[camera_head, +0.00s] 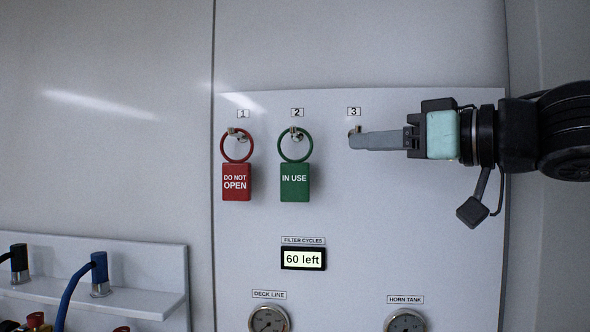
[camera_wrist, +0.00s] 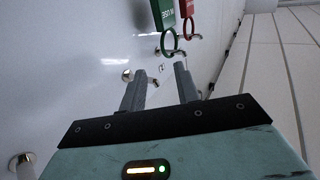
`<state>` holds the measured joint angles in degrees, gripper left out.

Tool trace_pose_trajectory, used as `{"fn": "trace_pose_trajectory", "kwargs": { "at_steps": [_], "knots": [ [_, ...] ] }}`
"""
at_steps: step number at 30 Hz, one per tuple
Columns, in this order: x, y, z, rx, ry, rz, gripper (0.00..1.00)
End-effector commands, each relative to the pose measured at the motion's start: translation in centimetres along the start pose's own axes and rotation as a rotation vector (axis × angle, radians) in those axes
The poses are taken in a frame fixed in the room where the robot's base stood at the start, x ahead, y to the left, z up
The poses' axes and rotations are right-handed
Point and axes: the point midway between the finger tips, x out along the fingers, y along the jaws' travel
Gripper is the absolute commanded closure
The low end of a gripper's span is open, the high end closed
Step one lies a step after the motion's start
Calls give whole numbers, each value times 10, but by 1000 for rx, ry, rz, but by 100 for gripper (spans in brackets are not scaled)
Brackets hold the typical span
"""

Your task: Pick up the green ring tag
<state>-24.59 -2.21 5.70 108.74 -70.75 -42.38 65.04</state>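The green ring tag hangs on the hook under label 2, its ring (camera_head: 295,160) above a green "IN USE" plate (camera_head: 295,187). In the wrist view its ring (camera_wrist: 161,42) and plate (camera_wrist: 163,14) show at the top, beyond the fingertips. My gripper (camera_head: 352,140) reaches in from the right, with its fingers pointing left at the hook under label 3, to the right of the green tag. In the wrist view my gripper (camera_wrist: 161,70) has its two fingers apart, with no tag between them. It does not touch the green tag.
A red "DO NOT OPEN" ring tag (camera_head: 236,182) hangs on hook 1, left of the green one. Hook 3 (camera_wrist: 127,75) carries no tag. A shelf (camera_head: 150,300) with hoses is at lower left.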

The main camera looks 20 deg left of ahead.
Motion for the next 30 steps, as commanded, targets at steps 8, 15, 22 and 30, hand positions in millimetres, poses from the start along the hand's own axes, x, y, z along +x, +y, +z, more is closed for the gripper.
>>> {"fn": "trace_pose_trajectory", "kwargs": {
  "at_steps": [8,15,22,30],
  "knots": [
    [32,0,0,0,0,0,68],
    [59,-6,2,2,-1,-3,68],
    [83,-6,4,0,0,0,68],
    [84,-6,5,-1,0,1,74]
  ]
}}
